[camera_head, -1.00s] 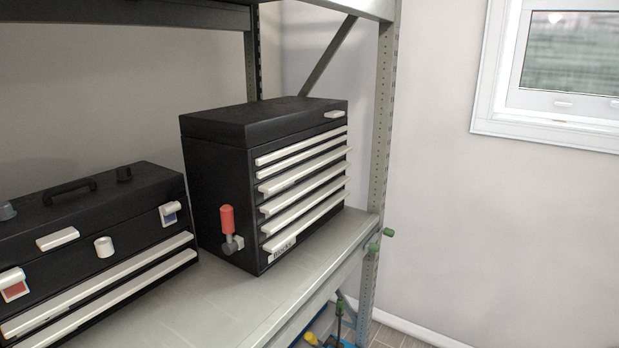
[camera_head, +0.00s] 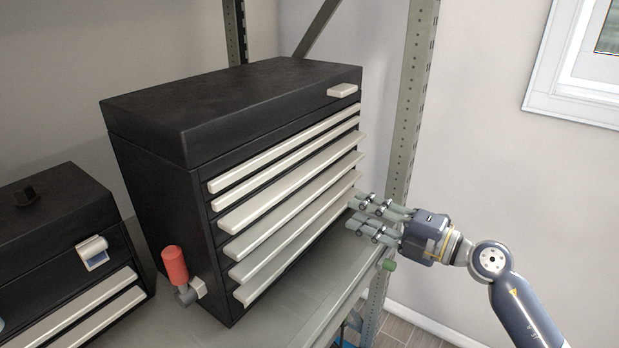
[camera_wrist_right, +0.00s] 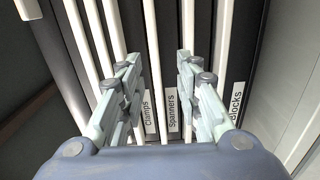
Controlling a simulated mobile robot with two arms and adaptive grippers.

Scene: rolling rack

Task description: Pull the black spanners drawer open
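The black drawer chest (camera_head: 158,195) stands on the shelf, its front a stack of pale bar handles. The spanners drawer's label (camera_wrist_right: 172,110) reads "Spanners" in the right wrist view, between "Clamps" and "Blocks". The drawer looks shut. My right gripper (camera_head: 357,213) is open at the right end of the chest front, fingers pointing at it; it also shows in the right wrist view (camera_wrist_right: 158,65). I cannot tell whether they touch. My left gripper is out of view.
A lower black toolbox (camera_head: 55,215) stands left of the chest. A red-handled part (camera_head: 174,265) sticks out at the chest's lower left corner. A rack post (camera_head: 409,110) rises behind my right gripper. Bare shelf (camera_head: 300,300) lies before the chest.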

